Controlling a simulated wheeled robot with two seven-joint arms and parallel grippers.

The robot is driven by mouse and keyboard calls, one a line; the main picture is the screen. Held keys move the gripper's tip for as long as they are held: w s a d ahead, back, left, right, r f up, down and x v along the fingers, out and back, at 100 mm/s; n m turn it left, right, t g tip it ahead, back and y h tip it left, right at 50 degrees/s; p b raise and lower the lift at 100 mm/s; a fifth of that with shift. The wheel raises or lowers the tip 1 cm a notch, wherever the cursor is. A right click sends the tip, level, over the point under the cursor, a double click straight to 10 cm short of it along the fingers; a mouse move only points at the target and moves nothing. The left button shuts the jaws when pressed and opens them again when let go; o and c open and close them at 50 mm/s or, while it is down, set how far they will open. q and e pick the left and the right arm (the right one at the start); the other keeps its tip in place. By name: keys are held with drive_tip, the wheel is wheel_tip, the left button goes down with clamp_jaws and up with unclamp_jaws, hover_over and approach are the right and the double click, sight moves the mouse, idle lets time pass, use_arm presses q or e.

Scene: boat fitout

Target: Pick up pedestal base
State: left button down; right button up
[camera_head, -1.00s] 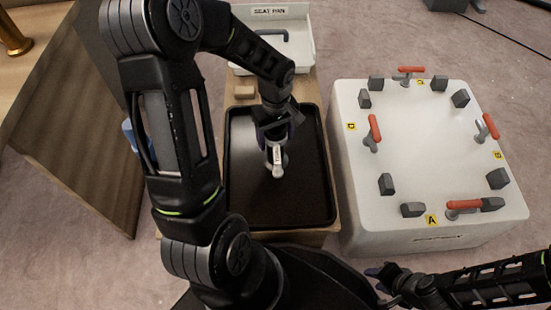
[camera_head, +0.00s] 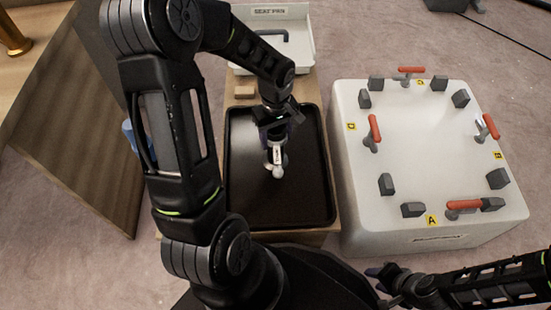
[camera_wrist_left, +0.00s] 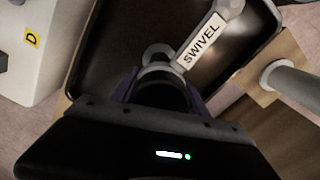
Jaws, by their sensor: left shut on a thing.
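The pedestal base (camera_head: 278,157) appears to be the small grey piece over the black tray (camera_head: 248,205). A lever with a white label reading SWIVEL (camera_wrist_left: 201,46) and a rounded grey end stands out from it. My left gripper (camera_head: 275,138) reaches down from above and is shut on this piece. In the left wrist view the gripper (camera_wrist_left: 160,88) covers much of the piece, and a grey round rim shows beyond the fingers. I cannot tell whether the piece touches the tray. My right gripper (camera_head: 385,284) is low at the right, and its jaws are unclear.
A white box (camera_head: 430,150) with grey blocks and red-handled clamps stands right of the tray. A grey post (camera_wrist_left: 292,84) stands near the tray's edge in the wrist view.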

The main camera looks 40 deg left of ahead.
use_arm(q)
drive_tip(key=shift+w+r, duration=0.1)
drive_tip(key=shift+r, duration=0.1)
wheel_tip(320, 180, up, 10)
drive_tip(key=p, duration=0.4)
idle(0.9)
